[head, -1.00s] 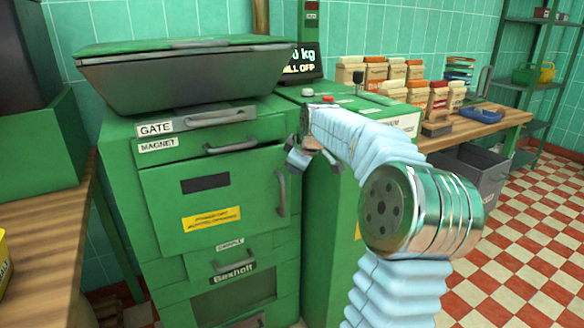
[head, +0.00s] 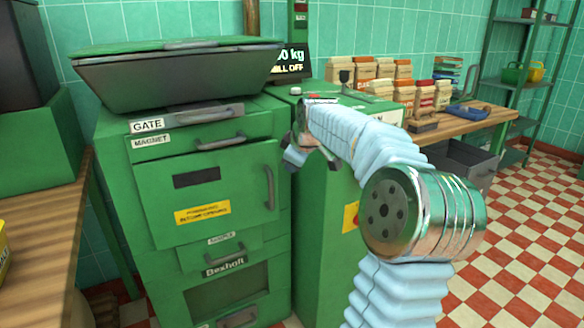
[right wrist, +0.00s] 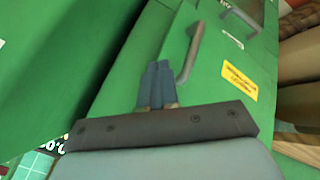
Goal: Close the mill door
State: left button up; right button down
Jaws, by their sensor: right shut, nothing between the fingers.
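The mill door (head: 235,185) is the green front panel with a dark slot, a yellow label and a grey upright handle (head: 269,188) on its right side. It looks shut or nearly shut; I cannot tell whether it is fully flush. My right gripper (head: 296,157) is just right of the door's handle edge, partly hidden by its own wrist. In the right wrist view its fingers (right wrist: 158,86) are together and empty, beside the door's handle (right wrist: 192,52), with the yellow label (right wrist: 238,82) further right. My left gripper is out of view.
The hopper (head: 180,75) sits on top of the mill, above the gate and magnet drawers. A green cabinet (head: 325,205) stands right of the door, with a display reading mill off above it. A wooden table (head: 35,240) is at left. Tiled floor is open at right.

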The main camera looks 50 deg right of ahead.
jog(key=s+r, duration=0.5)
jog(key=r, duration=0.1)
notch_tip(320, 180, down, 4)
jog(key=s+a+m+t+b, duration=0.1)
jog(key=s+a+m+b, duration=0.15)
jog(key=m, duration=0.65)
jog(key=m+t+b, duration=0.2)
jog(key=m+b, duration=0.2)
jog(key=m, duration=1.1)
send_near(273, 201)
jog(key=shift+y, duration=0.4)
jog(key=x, duration=0.5)
jog(key=shift+d+f, duration=0.2)
jog(key=shift+d, duration=0.1)
jog(key=shift+w+d, duration=0.1)
jog(key=shift+w, duration=0.3)
